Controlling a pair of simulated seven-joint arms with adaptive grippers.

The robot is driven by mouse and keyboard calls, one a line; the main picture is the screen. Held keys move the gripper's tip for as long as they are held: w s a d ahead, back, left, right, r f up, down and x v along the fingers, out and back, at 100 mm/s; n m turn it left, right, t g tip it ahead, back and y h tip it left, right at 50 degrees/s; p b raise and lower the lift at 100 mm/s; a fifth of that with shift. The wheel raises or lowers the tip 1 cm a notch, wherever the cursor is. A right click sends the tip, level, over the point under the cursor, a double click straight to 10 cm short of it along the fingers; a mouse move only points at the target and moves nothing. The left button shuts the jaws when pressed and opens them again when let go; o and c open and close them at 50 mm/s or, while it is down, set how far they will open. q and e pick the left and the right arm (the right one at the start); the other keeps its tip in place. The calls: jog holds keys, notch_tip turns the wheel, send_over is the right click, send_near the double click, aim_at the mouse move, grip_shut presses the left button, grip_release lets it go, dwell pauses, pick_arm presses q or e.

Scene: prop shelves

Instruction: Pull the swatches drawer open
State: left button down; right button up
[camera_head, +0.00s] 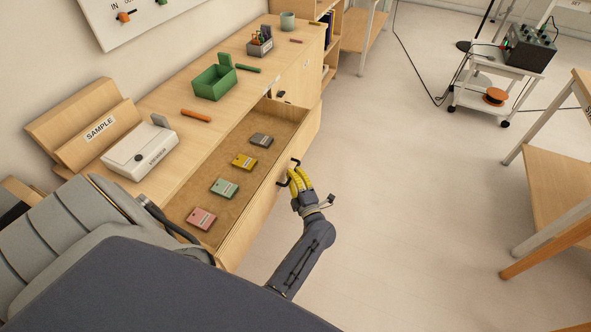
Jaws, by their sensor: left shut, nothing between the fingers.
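The swatches drawer (297,132) stands pulled out from the long wooden cabinet. Inside lie a pink swatch (202,219), a green swatch (224,188), a yellow swatch (244,161) and a grey swatch (262,139) in a row. A dark handle (296,162) sticks out from the drawer's front face. My left gripper (298,177), with yellow fingers, is at this handle and hides part of it. Its fingers are shut with nothing between them. I cannot tell whether they touch the handle. My right gripper is not in view.
On the cabinet top are a white device (140,152), a green box (214,84), an orange marker (196,116) and a small organizer (260,44). A wooden table (556,165) stands at the right. The floor (410,190) between is clear.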

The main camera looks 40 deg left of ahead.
pick_arm(q)
jog(key=c, duration=2.1)
grip_release()
jog(key=shift+c, duration=0.2)
jog(key=o, duration=0.6)
jog(key=shift+o, duration=0.2)
